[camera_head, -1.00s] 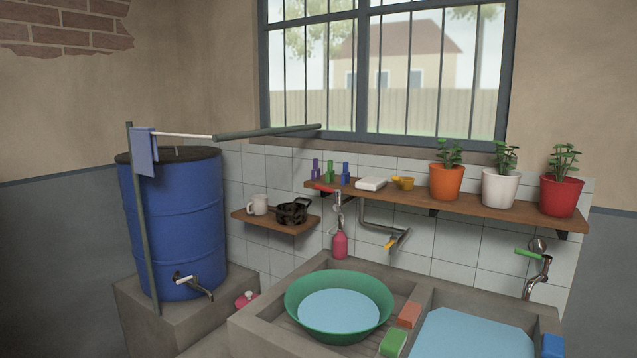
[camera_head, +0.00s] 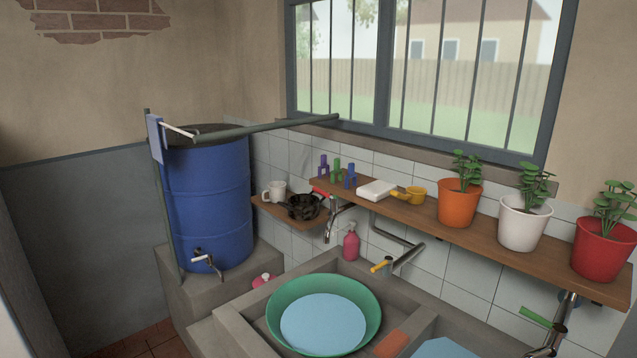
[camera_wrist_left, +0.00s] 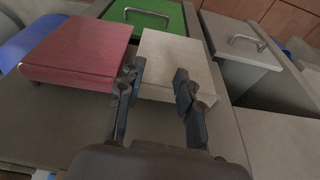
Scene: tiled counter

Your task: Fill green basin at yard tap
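The green basin (camera_head: 372,318) sits in the left bay of the concrete sink in the head view, with a pale blue surface like water inside it. A tap with a red handle (camera_head: 331,224) is on the wall behind it, below the shelf. A tap with a yellow handle (camera_head: 397,262) stands right of that, and one with a green handle (camera_head: 549,330) is at the far right. My left gripper (camera_wrist_left: 158,83) shows only in the left wrist view. Its fingers are apart with nothing between them. My right gripper is in neither view.
A blue drum (camera_head: 207,205) with a spigot (camera_head: 208,262) stands on a concrete block at left. A wooden shelf (camera_head: 464,239) holds potted plants. An orange-red block (camera_head: 391,344) lies on the sink divider. The wrist view shows a red box (camera_wrist_left: 75,52) and a cream box (camera_wrist_left: 172,65).

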